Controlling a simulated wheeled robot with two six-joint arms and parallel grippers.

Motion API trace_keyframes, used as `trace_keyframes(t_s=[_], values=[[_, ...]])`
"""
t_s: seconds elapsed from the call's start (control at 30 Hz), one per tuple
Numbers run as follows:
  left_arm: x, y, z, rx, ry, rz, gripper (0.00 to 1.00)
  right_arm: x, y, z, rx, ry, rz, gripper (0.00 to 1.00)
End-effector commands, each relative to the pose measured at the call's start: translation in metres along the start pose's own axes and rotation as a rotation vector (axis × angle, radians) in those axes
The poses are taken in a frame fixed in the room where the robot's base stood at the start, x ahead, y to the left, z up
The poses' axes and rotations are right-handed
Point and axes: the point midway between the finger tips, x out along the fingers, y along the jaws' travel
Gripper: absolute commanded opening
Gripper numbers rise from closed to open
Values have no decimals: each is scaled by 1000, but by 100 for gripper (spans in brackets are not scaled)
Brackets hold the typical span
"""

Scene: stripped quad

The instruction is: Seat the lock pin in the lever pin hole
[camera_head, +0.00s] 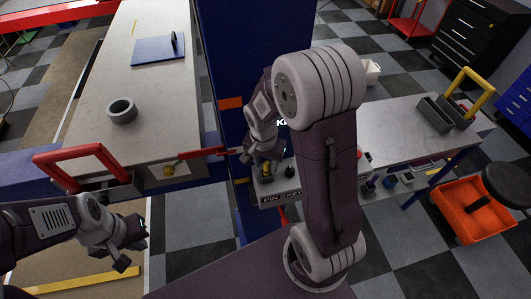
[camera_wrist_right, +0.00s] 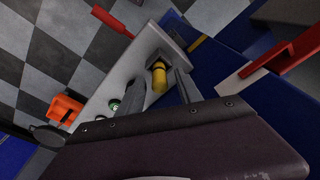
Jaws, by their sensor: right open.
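A yellow pin (camera_head: 267,170), likely the lock pin, stands in a grey holder (camera_head: 279,196) with "PIN" and "KEY" lettering. My right gripper (camera_head: 265,160) is over this holder. In the right wrist view the yellow pin (camera_wrist_right: 159,78) shows between the two spread fingers of the right gripper (camera_wrist_right: 160,82); whether they touch it is unclear. A red lever (camera_head: 203,152) lies left of the blue column and also shows in the right wrist view (camera_wrist_right: 268,62). Its pin hole cannot be made out. My left gripper (camera_head: 132,243) is open and empty at lower left.
A bench (camera_head: 150,75) holds a grey ring (camera_head: 122,111) and a blue plate (camera_head: 158,50). A red-handled frame (camera_head: 82,158) stands at its near end. The blue column (camera_head: 222,60) rises behind the holder.

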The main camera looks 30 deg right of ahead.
Motion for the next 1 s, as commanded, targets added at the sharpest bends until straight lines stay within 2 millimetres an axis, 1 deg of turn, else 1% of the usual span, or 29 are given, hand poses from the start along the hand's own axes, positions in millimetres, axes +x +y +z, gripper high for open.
trace_keyframes(t_s=[0.03,0.1,0.3,0.43,0.57,0.67,0.73,0.77,0.9,1.0], values=[[0,0,0,0,0,0,0,-12,-1,-1,0,5,-6,42],[0,0,0,0,0,0,0,-28,-1,-1,-1,6,-6,42],[0,0,0,0,0,0,0,-70,-1,0,-1,4,-5,42],[0,0,0,0,0,0,0,-89,-1,0,-1,2,-3,42],[0,0,0,0,0,0,0,-98,0,0,-1,0,-2,42],[0,0,0,0,0,0,0,-100,0,1,-1,-1,-1,42],[0,0,0,0,0,0,0,-94,1,6,-50,-7,-6,42],[0,0,0,0,0,0,0,-88,3,13,-104,-15,-12,42],[0,0,0,0,0,0,0,-53,15,57,-487,-37,-67,42],[0,0,0,0,0,0,0,-38,25,79,-693,-33,-96,42]])
